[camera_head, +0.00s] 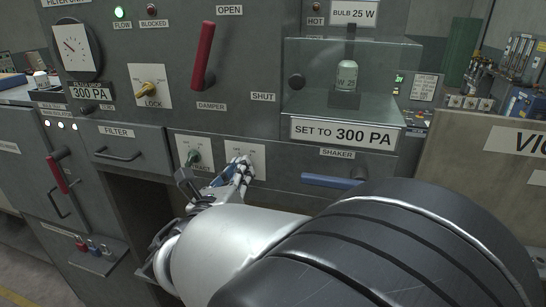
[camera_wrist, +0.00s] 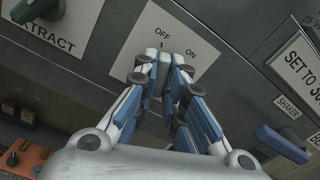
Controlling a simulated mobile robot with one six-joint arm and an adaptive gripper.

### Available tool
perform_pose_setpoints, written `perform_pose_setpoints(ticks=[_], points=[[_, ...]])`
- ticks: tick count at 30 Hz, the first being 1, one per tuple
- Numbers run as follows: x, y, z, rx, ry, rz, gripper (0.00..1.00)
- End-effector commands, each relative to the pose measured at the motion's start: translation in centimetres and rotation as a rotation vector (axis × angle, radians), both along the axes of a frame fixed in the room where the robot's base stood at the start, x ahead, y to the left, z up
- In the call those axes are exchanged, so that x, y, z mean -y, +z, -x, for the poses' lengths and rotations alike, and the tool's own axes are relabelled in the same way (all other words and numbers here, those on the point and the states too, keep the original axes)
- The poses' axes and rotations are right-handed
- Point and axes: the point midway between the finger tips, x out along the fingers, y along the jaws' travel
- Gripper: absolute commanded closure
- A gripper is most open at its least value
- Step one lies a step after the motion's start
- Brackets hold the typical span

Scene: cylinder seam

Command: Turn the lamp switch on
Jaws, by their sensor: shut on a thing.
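The lamp switch sits on a pale plate (camera_head: 258,157) marked OFF and ON, just right of the EXTRACT switch. In the wrist view the plate (camera_wrist: 205,30) shows OFF at upper left and ON to its right. My gripper (camera_head: 243,166) is at this plate, its fingers (camera_wrist: 164,66) shut around the switch knob. The fingers hide most of the knob and any name label below it. A small mark shows under OFF, but I cannot clearly tell which way the knob points. The bulb (camera_head: 347,75) stands in the glass case at upper right.
The green EXTRACT switch (camera_head: 194,157) is close on the left. The blue SHAKER handle (camera_head: 332,181) juts out on the right. The red DAMPER lever (camera_head: 204,55) and yellow LOCK knob (camera_head: 150,88) are above. The FILTER drawer (camera_head: 122,148) is at left.

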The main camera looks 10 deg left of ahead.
Motion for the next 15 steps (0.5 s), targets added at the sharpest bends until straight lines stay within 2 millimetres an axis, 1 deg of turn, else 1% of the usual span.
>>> perform_pose_setpoints(ticks=[2,15], points=[[-0.05,-0.38,0.01,0.009,0.001,-0.068,1.0],[-0.04,-0.43,0.02,0.042,0.002,-0.482,1.0]])
